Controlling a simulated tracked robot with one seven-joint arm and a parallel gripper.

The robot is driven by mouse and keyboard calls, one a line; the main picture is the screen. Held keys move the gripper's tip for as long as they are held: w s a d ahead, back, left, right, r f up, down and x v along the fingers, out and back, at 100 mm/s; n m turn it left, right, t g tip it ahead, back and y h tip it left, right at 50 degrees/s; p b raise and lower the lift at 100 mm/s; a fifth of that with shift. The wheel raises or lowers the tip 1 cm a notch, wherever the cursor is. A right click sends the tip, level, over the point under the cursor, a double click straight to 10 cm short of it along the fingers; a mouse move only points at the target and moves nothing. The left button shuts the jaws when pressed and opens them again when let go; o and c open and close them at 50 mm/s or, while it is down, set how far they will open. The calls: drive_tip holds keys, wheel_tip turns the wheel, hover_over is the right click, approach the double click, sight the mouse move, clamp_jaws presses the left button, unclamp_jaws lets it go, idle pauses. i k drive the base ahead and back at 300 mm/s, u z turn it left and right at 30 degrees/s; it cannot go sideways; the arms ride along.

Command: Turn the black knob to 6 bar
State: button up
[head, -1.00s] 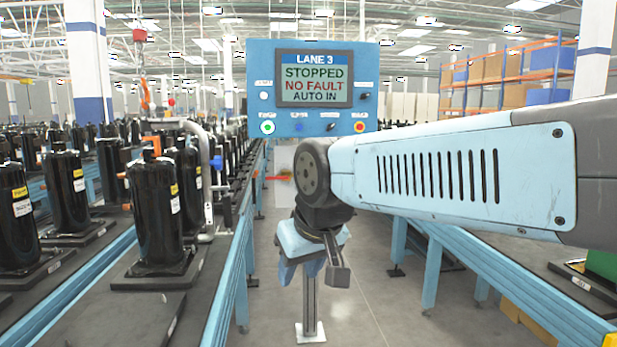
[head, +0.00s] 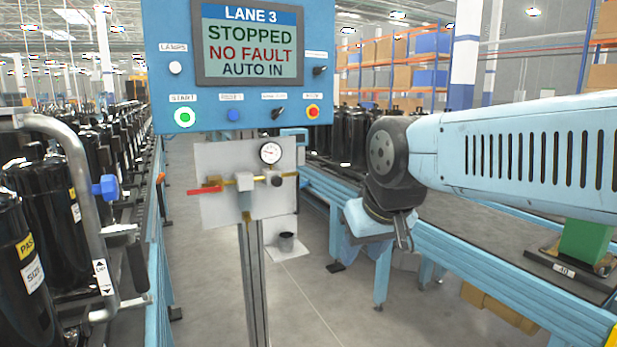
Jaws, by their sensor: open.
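A grey-white plate (head: 220,160) hangs on the post below the control panel. It carries a brass pipe line with a red lever (head: 205,190) at its left. A small black knob (head: 277,180) sits at the right of this line, just below a round white pressure gauge (head: 270,152). The gauge needle is too small to read. My gripper (head: 404,236) hangs to the right of the plate, pointing down, well apart from the knob. It is open and empty; its fingers are partly hidden by its own body.
The blue Lane 3 panel (head: 165,100) stands above, with buttons and black selectors; its screen reads stopped, no fault. A grey hose-like handle (head: 75,165) and black compressors (head: 55,205) are at left. A blue conveyor (head: 480,245) runs at right.

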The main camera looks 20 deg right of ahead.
sight(276, 180)
drive_tip(key=z, duration=0.35)
drive_tip(key=i, duration=0.75)
drive_tip(key=z, duration=0.45)
drive_tip(key=k, duration=0.75)
drive_tip(key=z, duration=0.25)
drive_tip(key=i, duration=0.8)
drive_tip(key=u, duration=0.15)
